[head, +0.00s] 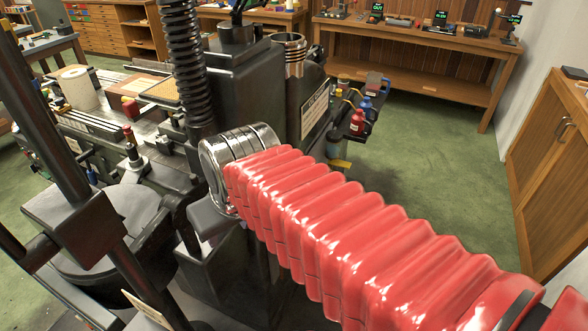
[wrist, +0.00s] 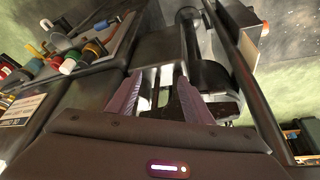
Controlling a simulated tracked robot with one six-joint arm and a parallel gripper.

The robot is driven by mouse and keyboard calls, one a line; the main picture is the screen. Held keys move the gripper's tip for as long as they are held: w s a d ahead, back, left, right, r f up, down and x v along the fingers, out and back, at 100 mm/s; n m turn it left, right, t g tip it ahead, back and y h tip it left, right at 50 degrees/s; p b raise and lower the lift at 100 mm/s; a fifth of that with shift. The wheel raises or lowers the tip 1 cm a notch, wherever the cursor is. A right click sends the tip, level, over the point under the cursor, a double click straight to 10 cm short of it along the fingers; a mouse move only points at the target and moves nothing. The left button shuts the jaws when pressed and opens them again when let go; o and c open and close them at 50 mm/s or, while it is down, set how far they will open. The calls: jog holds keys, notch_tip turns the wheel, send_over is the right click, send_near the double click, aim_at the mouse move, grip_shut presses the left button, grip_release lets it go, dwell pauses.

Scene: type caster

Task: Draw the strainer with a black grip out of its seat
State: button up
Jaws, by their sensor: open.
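My gripper (wrist: 158,84) shows in the wrist view with its two purple-grey fingers spread apart. Bright metal and a dark shape show between and behind the fingers; I cannot tell whether either belongs to the strainer. A dark cylindrical part (wrist: 188,18) lies beyond the fingers, at the top. I cannot pick out the strainer, its black grip or its seat with certainty in either view. In the head view my red-sleeved arm reaches in from the lower right toward the dark machine (head: 240,85), and my gripper is hidden there.
A ribbed copper-coloured cylinder (head: 291,53) stands on the machine. Red and blue bottles (head: 362,118) stand beside it; coloured containers (wrist: 75,60) show at left in the wrist view. A wooden bench (head: 410,45) is behind, a cabinet (head: 556,165) at right. Green floor between is clear.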

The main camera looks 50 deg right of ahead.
jog(key=w+d+m, duration=0.2)
jog(key=d, duration=1.8)
jog(key=shift+w+d+r+g+h, duration=0.2)
jog(key=shift+w+g+h, duration=0.1)
jog(key=shift+g, duration=0.1)
jog(key=shift+f, duration=0.15)
jog(key=x, duration=1.3)
jog(key=shift+w+f, duration=0.2)
jog(key=shift+f, duration=0.1)
jog(key=shift+c, duration=0.5)
grip_shut()
